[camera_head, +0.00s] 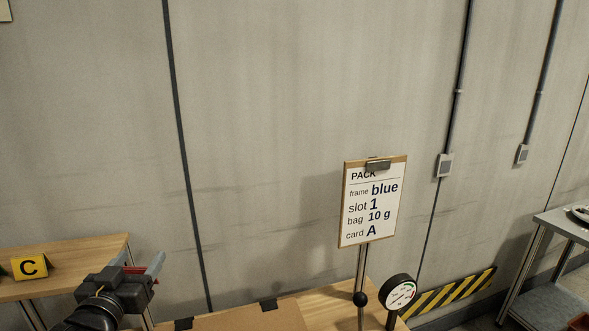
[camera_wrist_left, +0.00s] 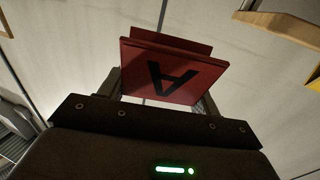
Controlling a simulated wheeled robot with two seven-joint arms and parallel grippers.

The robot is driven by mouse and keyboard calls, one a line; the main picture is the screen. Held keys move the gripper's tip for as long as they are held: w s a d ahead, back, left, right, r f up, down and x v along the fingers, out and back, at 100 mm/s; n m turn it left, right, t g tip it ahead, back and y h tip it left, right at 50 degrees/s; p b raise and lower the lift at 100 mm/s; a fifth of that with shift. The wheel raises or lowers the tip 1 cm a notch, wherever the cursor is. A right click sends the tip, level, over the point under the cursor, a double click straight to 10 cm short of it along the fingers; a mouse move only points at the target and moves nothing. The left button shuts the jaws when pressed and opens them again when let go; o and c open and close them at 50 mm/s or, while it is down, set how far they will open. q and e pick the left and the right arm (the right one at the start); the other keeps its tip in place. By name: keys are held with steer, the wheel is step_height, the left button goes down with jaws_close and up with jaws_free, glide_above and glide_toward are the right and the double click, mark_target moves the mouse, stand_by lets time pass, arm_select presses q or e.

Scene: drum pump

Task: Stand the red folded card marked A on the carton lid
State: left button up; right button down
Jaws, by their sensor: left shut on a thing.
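The red folded card (camera_wrist_left: 172,72) marked with a black A is held between the fingers of my left gripper in the left wrist view. The letter appears upside down there. In the head view my left gripper (camera_head: 138,276) is at the lower left, in front of the wooden table, and only a little red shows at its fingers. The gripper is shut on the card, in the air. The brown carton lid (camera_head: 250,319) shows only partly at the bottom edge, to the right of the gripper. My right gripper is not in view.
A yellow card C (camera_head: 30,268) stands on the wooden table (camera_head: 85,255) at the left. A clipboard sign (camera_head: 372,202) on a post reads blue, slot 1, 10 g, card A. A round gauge (camera_head: 401,292) stands right of the carton. A metal table (camera_head: 565,226) is at the far right.

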arm_select(q)
steer(key=s+d+f+b, duration=0.1)
steer(key=s+d+f, duration=0.1)
steer(key=d+f, duration=0.2)
steer(key=s+d+f+b, duration=0.1)
steer(key=s+d+f, duration=0.2)
steer(key=f, duration=0.6)
steer(key=shift+s+d+f+h, duration=0.3)
steer(key=shift+d+f, duration=0.1)
steer(key=shift+d, duration=0.5)
steer(key=shift+w, duration=0.1)
